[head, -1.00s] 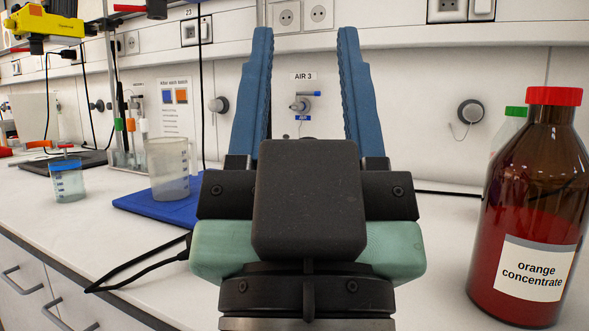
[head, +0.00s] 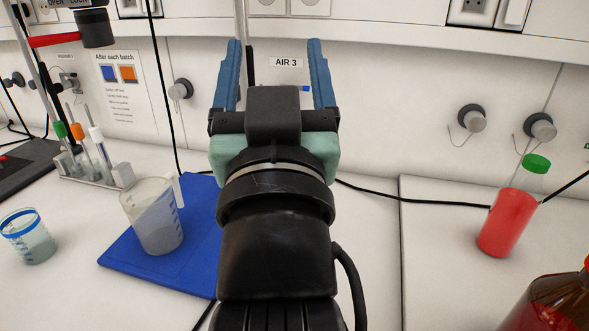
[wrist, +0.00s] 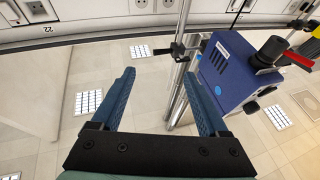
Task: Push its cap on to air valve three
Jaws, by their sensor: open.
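The "AIR 3" label (head: 286,62) is on the white wall in the head view. Below it, only a bit of the blue handle of air valve three (head: 305,88) shows; the rest is hidden behind my gripper. My gripper (head: 273,42) is open and empty, its blue fingers up in front of the wall on either side of the label. Its open fingers also show in the wrist view (wrist: 158,73), with nothing between them. I cannot tell which is the valve's cap.
A jug (head: 155,215) stands on a blue mat (head: 120,257) at left, near a beaker (head: 28,238). A green-capped red bottle (head: 508,215) and a brown bottle (head: 555,305) stand at right. The wrist view shows a blue device (wrist: 232,70) and metal rods.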

